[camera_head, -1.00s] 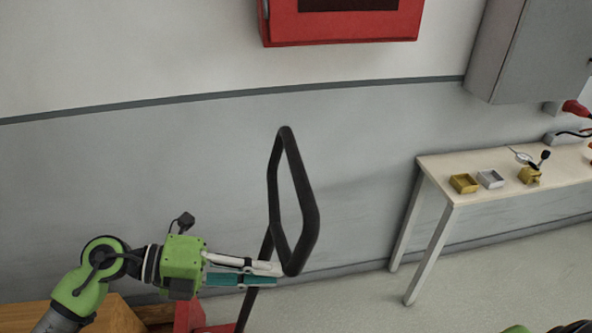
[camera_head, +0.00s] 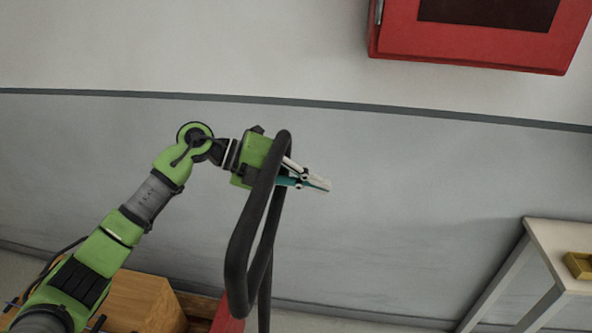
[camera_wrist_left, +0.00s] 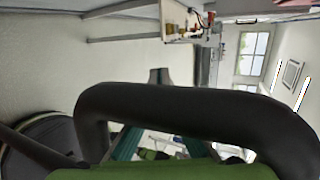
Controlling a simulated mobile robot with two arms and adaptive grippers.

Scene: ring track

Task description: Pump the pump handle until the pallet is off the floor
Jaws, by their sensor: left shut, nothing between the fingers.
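The black pump handle (camera_head: 240,255) is a closed loop on a shaft, leaning in the middle of the head view. My left gripper (camera_head: 327,187) is shut and empty, high by the loop's upper end. The handle's bar crosses in front of part of the gripper, and its fingertips stick out to the right. In the left wrist view the handle (camera_wrist_left: 190,103) crosses close in front of the fingers; their tips (camera_wrist_left: 158,75) show beyond it. I cannot tell whether they touch. A red part (camera_head: 227,318) shows at the handle's foot. The pallet cannot be made out. My right gripper is out of view.
A wooden box (camera_head: 140,303) stands low at the left, beneath my left arm. A grey wall is behind the handle, with a red cabinet (camera_head: 475,45) at upper right. A pale table (camera_head: 560,240) with a yellow tray (camera_head: 580,265) stands at the right.

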